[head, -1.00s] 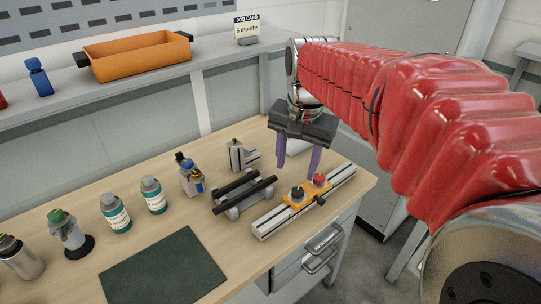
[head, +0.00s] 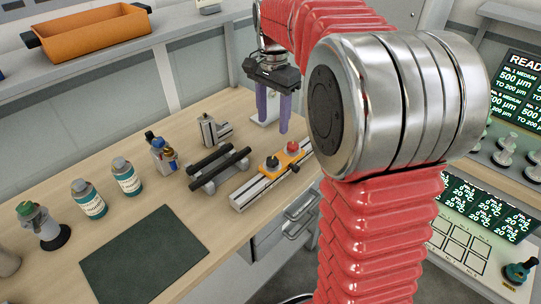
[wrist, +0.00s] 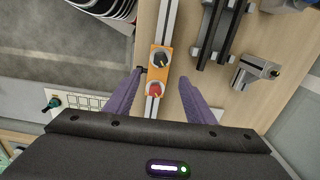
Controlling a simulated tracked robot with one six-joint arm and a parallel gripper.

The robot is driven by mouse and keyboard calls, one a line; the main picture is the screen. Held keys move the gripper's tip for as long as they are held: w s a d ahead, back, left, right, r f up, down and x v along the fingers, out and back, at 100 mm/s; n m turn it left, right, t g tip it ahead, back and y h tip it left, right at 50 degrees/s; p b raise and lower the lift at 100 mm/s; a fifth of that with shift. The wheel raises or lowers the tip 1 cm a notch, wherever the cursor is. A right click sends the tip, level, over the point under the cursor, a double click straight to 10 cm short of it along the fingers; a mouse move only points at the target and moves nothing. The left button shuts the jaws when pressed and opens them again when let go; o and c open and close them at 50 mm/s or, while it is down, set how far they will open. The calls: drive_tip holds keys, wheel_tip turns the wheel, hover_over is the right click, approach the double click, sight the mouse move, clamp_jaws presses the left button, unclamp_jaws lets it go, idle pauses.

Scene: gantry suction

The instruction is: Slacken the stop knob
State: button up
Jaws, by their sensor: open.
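An orange carriage (head: 280,160) sits on a silver rail (head: 247,195) at the bench's right side. On its top are a red knob (head: 292,147) and a black knob (head: 271,163); a small dark side knob (head: 294,169) sticks out towards me. I cannot tell which is the stop knob. My gripper (head: 273,124) is open and empty, its purple fingers pointing down above and behind the carriage. In the wrist view the carriage (wrist: 166,73) lies between the fingers (wrist: 161,78), apart from them, with the red knob (wrist: 155,90) and black knob (wrist: 160,59) in line.
A black-barred stand (head: 219,167) and a small metal block (head: 214,131) are left of the rail. Bottles (head: 126,176) and a dark green mat (head: 145,250) are further left. A panel with screens (head: 485,205) stands at the right. The bench between mat and rail is mostly clear.

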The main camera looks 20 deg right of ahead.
sight(272, 160)
wheel_tip(272, 160, down, 14)
drive_tip(key=shift+r, duration=0.1)
idle(0.5)
drive_tip(key=c, duration=1)
drive_tip(key=shift+s+a, duration=0.1)
drive_tip(key=shift+a, duration=0.15)
drive_tip(key=shift+c, duration=0.3)
drive_tip(key=shift+d, duration=0.2)
